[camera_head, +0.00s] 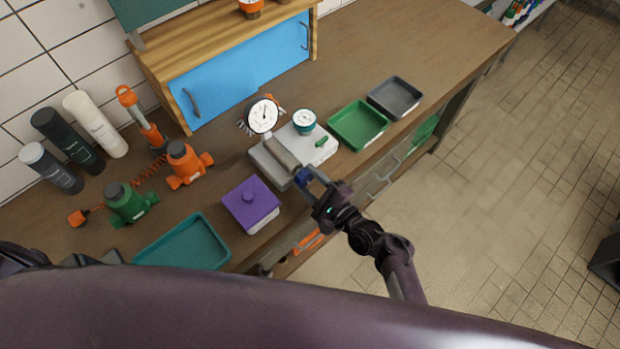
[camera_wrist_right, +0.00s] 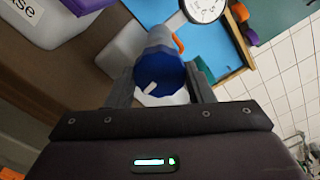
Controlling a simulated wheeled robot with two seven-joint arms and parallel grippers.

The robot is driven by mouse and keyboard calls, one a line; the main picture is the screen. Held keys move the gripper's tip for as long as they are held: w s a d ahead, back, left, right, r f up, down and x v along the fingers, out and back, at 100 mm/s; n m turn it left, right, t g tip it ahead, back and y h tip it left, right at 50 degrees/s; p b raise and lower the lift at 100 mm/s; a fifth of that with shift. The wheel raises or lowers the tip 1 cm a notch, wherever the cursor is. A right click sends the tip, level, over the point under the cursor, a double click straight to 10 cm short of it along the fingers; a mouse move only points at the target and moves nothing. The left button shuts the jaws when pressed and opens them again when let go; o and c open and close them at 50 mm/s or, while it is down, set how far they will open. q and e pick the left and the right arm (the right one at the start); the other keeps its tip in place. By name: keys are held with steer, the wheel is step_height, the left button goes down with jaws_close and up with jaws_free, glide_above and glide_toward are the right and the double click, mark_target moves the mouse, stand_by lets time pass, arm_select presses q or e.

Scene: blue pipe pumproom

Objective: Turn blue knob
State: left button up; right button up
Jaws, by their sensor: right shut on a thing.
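The blue knob (camera_wrist_right: 160,78) has a white mark on its face and sits at the end of a grey cylinder on the bench device. In the head view the knob (camera_head: 303,177) is small and partly hidden by my right gripper (camera_head: 312,183). In the right wrist view, the two fingers of my right gripper (camera_wrist_right: 160,92) stand on either side of the knob and are shut on it. The device (camera_head: 270,167) is light grey with a white round dial (camera_head: 264,115) above it.
A purple box (camera_head: 250,203) stands left of the knob. A teal tray (camera_head: 185,245), a green tray (camera_head: 358,125) and a grey tray (camera_head: 395,97) lie on the wooden bench (camera_head: 430,50). A teal gauge (camera_head: 304,121) stands beside the dial. Orange and green jacks stand at left.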

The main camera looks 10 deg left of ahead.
stand_by(0.4)
steer(key=o, duration=1)
steer(key=shift+c, duration=0.2)
steer(key=b+v, duration=0.1)
steer(key=v, duration=0.6)
steer(key=shift+s+d, duration=0.2)
steer(key=shift+d, duration=0.15)
